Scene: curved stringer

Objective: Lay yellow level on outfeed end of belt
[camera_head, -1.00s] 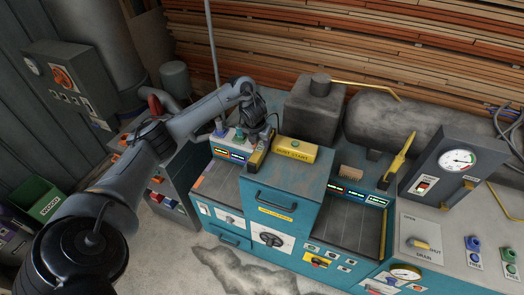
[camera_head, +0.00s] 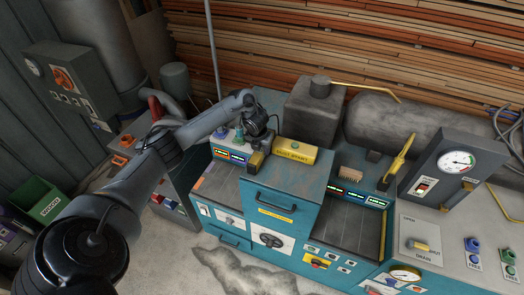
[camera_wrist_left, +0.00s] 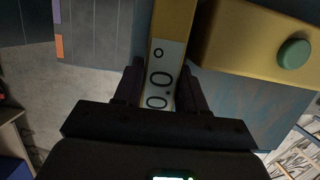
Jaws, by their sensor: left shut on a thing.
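The yellow level (camera_wrist_left: 170,45) is between the fingers of my left gripper (camera_wrist_left: 160,88), which is shut on it. The rest is hidden by the gripper. Dark ridged beds lie on both sides of the blue machine housing: the left one (camera_head: 217,184) and the right one (camera_head: 352,232). I cannot tell which is the outfeed end. My right gripper is not in view.
The yellow dust-start box (camera_head: 295,152) with a green button sits on the blue housing (camera_head: 290,185), close beside the level. A brush (camera_head: 351,173) and a yellow-handled tool (camera_head: 398,160) stand behind the right bed. The right bed looks clear.

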